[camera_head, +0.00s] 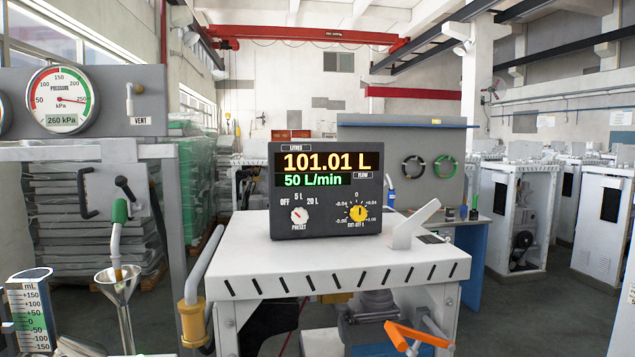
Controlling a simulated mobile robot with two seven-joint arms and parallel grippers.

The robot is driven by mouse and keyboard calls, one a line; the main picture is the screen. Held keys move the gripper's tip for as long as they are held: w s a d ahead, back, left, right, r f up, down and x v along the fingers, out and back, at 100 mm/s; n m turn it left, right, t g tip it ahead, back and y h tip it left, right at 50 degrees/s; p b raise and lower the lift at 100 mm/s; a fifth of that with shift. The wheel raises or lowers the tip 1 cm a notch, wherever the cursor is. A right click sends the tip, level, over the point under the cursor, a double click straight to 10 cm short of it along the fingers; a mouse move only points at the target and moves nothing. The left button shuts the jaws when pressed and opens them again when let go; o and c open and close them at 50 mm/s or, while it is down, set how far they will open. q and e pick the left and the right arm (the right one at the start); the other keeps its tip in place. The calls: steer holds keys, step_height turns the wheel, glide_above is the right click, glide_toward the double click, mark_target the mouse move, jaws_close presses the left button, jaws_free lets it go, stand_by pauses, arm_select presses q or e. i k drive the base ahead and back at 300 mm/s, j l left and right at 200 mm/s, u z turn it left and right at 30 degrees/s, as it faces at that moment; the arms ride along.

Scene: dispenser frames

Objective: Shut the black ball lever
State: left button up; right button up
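A black lever with a rounded knob (121,182) sits at the left, on the front of the grey dispenser frame, beside a black pull handle (84,196). Its stem slants down to the right from the knob. I cannot tell from this view whether it stands open or shut. Below it a spout with a green grip (119,211) points down into a metal funnel (119,284). The display box (327,222) reads 101.01 L and 50 L/min. Neither of my grippers is in view.
A pressure gauge (57,98) reads 260 kPa, beside a VENT valve (130,102). A mL scale vessel (31,312) stands at lower left. A grey tube with a yellow collar (193,318) rises beside the white table (340,262). An orange handle (417,335) juts out at lower right.

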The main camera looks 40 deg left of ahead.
mark_target(121, 181)
steer(key=u, duration=0.9)
steer(key=k+u, duration=0.1)
steer(key=u, duration=0.8)
steer(key=k+u, duration=0.1)
steer(key=u, duration=0.35)
